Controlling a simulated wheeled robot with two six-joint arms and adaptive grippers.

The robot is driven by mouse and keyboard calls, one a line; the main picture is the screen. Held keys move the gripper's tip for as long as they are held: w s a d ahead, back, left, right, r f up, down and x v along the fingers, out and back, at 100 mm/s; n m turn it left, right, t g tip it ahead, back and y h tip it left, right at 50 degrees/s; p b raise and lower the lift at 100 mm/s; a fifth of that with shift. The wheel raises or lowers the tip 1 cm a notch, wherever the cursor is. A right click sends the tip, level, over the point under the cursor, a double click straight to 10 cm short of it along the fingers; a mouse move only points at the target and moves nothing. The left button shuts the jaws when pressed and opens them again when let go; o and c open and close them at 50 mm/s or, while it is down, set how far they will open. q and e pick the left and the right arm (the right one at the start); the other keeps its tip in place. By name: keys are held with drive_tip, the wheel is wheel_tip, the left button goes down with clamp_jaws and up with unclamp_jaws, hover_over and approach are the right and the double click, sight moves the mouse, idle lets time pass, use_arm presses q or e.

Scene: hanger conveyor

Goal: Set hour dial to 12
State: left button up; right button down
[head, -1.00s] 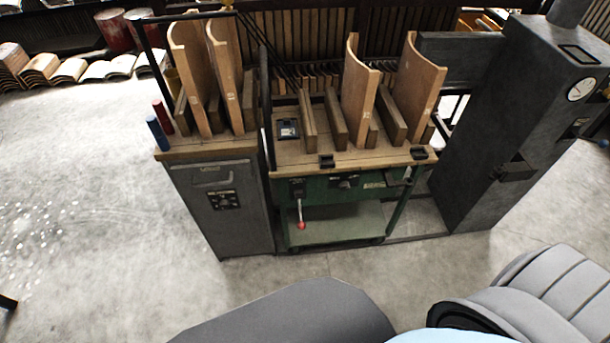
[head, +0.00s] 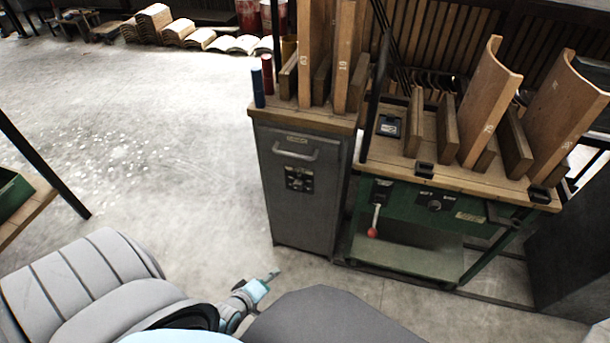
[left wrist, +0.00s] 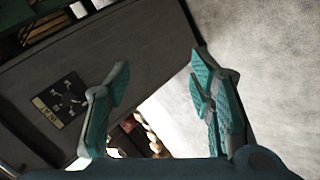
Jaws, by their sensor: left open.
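A dark control panel with small dials (head: 299,178) is on the front of the grey cabinet (head: 299,220). The panel also shows in the left wrist view (left wrist: 62,103), tilted, left of the fingers. A round black knob (head: 435,205) is on the front of the green machine (head: 405,210), with small lettering above it. I cannot tell which is the hour dial, nor read any setting. My left gripper (head: 268,278) is low in front of the cabinet, apart from it. In the left wrist view the gripper (left wrist: 163,72) is open and empty. My right gripper is out of view.
A red-knobbed lever (head: 374,222) hangs on the green machine's front. Curved wooden boards (head: 490,105) stand on its top. Blue (head: 258,88) and red (head: 267,72) cylinders stand on the cabinet. A wooden bench (head: 25,215) is at left. Floor left of the cabinet is clear.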

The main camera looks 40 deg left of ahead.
sight(298, 187)
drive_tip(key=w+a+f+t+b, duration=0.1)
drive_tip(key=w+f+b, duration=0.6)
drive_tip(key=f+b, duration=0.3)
use_arm(q)
drive_tip(key=w+a+r+n+t+y+b, duration=0.1)
drive_tip(key=w+a+r+n+t, duration=0.1)
drive_tip(key=w+n, duration=0.4)
drive_tip(key=w+a+r+n+t+y+b, duration=0.1)
drive_tip(key=w+a+r+n+t+b, duration=0.1)
drive_tip(key=w+n, duration=0.4)
drive_tip(key=w+a+r+n+t+y+b, duration=0.1)
drive_tip(key=w+a+r+n+t, duration=0.2)
drive_tip(key=w, duration=1)
drive_tip(key=shift+w+a+r+n+t, duration=0.2)
drive_tip(key=shift+a+r+n, duration=0.3)
drive_tip(key=shift+n, duration=0.4)
drive_tip(key=shift+w+a+r+n+t, duration=0.25)
drive_tip(key=shift+a+n, duration=0.4)
drive_tip(key=shift+n, duration=0.25)
drive_tip(key=shift+w+a+r+b, duration=0.1)
drive_tip(key=shift+w+b, duration=0.15)
drive_tip(key=shift+b, duration=0.05)
drive_tip(key=c, duration=1.2)
clamp_jaws()
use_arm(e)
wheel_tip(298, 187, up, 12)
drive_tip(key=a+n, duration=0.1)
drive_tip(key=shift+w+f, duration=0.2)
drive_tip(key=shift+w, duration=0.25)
